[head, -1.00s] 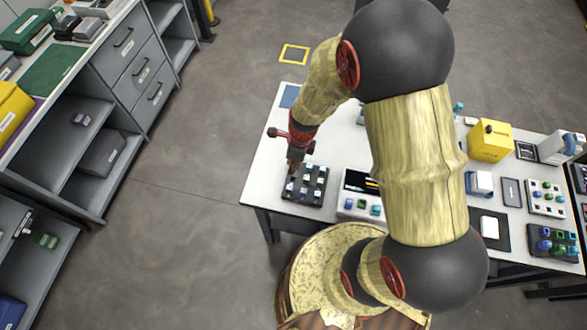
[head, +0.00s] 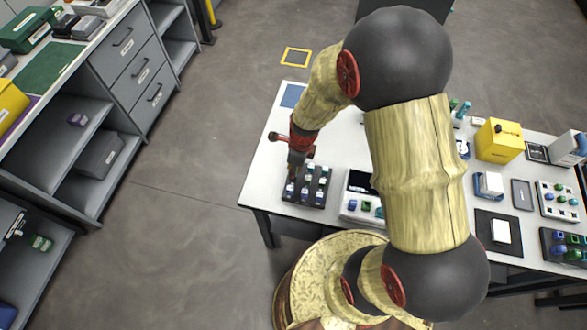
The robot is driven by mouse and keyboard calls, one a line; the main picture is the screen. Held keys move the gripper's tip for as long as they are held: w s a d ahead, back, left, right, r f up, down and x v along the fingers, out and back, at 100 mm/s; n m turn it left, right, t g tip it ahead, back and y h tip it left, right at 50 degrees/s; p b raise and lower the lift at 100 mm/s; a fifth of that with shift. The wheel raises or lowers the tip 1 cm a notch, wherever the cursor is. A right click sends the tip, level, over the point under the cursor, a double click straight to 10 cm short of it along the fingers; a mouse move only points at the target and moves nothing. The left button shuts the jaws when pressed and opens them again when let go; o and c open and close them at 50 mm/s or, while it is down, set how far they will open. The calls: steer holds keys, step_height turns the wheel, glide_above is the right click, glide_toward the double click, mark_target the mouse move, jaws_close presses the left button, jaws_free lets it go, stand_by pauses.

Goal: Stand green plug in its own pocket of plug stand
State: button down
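My gripper (head: 294,172) points down at the upper left part of a dark block with several pockets (head: 318,200), which looks like the plug stand. Small pale and bluish pieces stand in its pockets. The fingertips are small and dark against the block, so I cannot tell whether they are open or shut, or whether they hold a plug. I cannot single out the green plug; a small green piece (head: 379,212) shows in the white holder right of the block, partly beside my arm.
The white holder (head: 350,208) stands close right of the block. My arm hides the table's middle. At right are a yellow box (head: 498,141), a white rack (head: 560,211) and a dark rack (head: 549,252) with green and blue pieces. The table's left end (head: 262,180) is clear.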

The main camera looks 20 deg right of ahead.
steer(key=shift+f, duration=1.9)
stand_by(2.5)
steer(key=c, duration=1.7)
jaws_free()
steer(key=shift+o, duration=0.2)
steer(key=shift+r, duration=0.15)
step_height(320, 180, up, 6)
steer(key=p, duration=0.6)
steer(key=shift+p, duration=0.4)
